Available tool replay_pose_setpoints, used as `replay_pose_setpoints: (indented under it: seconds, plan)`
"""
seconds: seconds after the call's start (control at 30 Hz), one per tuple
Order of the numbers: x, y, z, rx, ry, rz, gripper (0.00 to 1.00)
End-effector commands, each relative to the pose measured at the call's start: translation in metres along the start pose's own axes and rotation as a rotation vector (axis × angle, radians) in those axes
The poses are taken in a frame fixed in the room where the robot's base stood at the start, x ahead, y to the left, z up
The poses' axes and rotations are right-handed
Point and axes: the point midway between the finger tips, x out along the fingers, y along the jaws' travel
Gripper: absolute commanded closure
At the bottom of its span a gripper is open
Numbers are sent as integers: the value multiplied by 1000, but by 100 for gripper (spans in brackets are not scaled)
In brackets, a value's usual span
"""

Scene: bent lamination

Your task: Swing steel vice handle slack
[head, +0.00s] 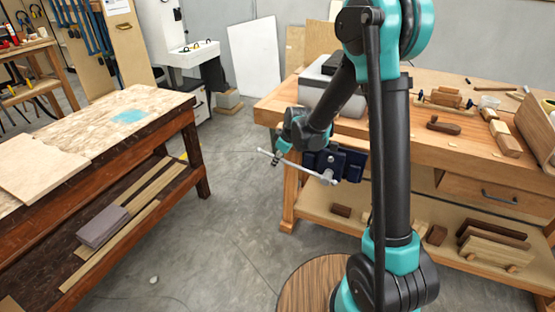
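The steel vice handle (305,171) is a thin bright bar that slants from upper left down to the right. It passes through a round hub (328,177) in front of the dark blue vice (352,165), which is fixed to the front of the right workbench. My gripper (277,157) is at the bar's upper left part, close to its end, and overlaps it in the head view. Its fingers are small and partly hidden, so I cannot tell whether they are closed around the bar or only beside it.
The right workbench (468,150) carries a grey case (314,88), a wooden plane (443,126) and wood blocks (507,144). Its lower shelf (390,225) holds several wood pieces. A left workbench (75,150) stands across clear concrete floor (220,230). My arm hides part of the right bench.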

Motion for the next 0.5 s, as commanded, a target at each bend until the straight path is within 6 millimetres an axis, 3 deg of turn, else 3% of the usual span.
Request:
replay_pose_setpoints:
  seconds: [0.33,0.5]
  plan:
    - [3,0,0,0,0,0,66]
    - [2,0,0,0,0,0,87]
